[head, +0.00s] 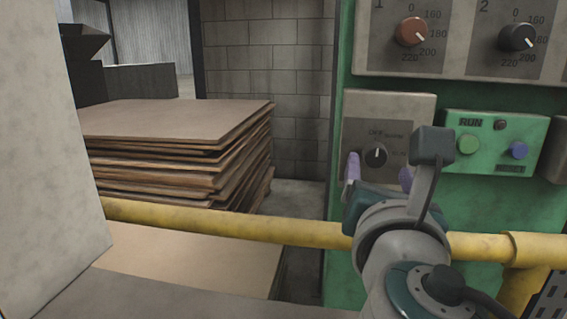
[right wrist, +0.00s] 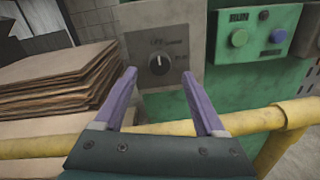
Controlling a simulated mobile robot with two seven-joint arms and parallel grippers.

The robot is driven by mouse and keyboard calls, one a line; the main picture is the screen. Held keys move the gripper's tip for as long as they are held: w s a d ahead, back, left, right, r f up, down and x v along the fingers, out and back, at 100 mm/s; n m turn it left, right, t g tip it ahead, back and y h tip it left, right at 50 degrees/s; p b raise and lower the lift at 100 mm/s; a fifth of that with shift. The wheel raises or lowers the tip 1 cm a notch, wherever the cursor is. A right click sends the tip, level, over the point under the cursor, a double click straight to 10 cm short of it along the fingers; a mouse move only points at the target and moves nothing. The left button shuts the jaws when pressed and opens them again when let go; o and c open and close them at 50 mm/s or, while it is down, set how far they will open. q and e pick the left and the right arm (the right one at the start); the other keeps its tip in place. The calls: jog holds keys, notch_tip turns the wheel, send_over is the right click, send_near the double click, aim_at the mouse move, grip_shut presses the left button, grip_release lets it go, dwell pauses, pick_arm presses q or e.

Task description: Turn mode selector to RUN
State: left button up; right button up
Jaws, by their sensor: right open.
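The mode selector (head: 376,155) is a black round knob with a white pointer mark on a grey plate (head: 416,104) fixed to the green panel. Its pointer is roughly upward, near the OFF lettering; the other labels are small and blurred. It also shows in the right wrist view (right wrist: 159,63). My right gripper (head: 379,172) is in front of and slightly below the knob, its purple fingers apart and empty. In the right wrist view my right gripper (right wrist: 158,75) has its fingertips on either side of the knob in the picture, apparently short of it. My left gripper is out of view.
A green box with a RUN button (head: 468,145) and a blue RESET button (head: 518,150) is right of the selector. Red (head: 411,32) and black (head: 517,38) dials are above. A yellow rail (head: 240,226) crosses below. Stacked brown sheets (head: 180,150) are left.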

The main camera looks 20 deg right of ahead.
aim_at(376, 158)
jog(key=shift+b+x, duration=0.35)
jog(key=shift+x, duration=1.9)
grip_shut()
